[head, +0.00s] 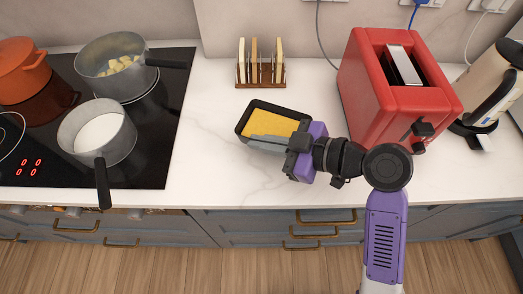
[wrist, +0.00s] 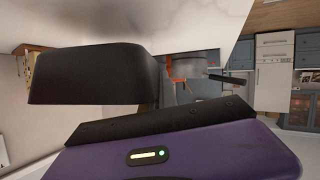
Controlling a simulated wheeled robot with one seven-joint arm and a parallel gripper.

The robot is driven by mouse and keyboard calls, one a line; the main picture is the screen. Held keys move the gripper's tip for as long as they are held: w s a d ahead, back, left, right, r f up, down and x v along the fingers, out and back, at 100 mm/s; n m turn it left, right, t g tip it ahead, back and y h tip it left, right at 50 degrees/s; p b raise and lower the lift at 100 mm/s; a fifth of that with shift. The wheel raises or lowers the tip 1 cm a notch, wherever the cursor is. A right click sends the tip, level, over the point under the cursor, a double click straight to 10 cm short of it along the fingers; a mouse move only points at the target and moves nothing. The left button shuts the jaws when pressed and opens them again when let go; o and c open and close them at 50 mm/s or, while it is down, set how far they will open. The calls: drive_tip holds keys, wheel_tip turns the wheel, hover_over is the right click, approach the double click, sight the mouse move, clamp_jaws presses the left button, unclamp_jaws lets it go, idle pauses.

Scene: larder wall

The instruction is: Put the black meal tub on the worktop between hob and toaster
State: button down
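The black meal tub (head: 243,125), with yellow food inside, is over the white worktop (head: 215,140) between the hob (head: 155,165) and the red toaster (head: 365,100). It looks roughly level. My gripper (head: 293,143) is at its right front corner and looks shut on its edge. In the wrist view the tub's dark wall (wrist: 85,75) shows just beyond the purple gripper body; the fingertips are mostly hidden. I cannot tell whether the tub's base touches the worktop or is slightly above it.
A toast rack (head: 261,70) stands behind the tub. Two grey pans (head: 97,132) and an orange pot (head: 22,68) are on the hob; one pan handle juts past the front edge. A cream kettle (head: 492,85) stands right of the toaster. Bare worktop lies left of the tub.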

sight(262, 163)
drive_tip(key=shift+f, duration=2.1)
drive_tip(key=shift+f, duration=0.2)
drive_tip(key=c, duration=1.7)
unclamp_jaws()
drive_tip(key=shift+r, duration=0.2)
drive_tip(key=b+v, duration=0.1)
drive_tip(key=v, duration=1.1)
drive_tip(key=shift+f, duration=0.1)
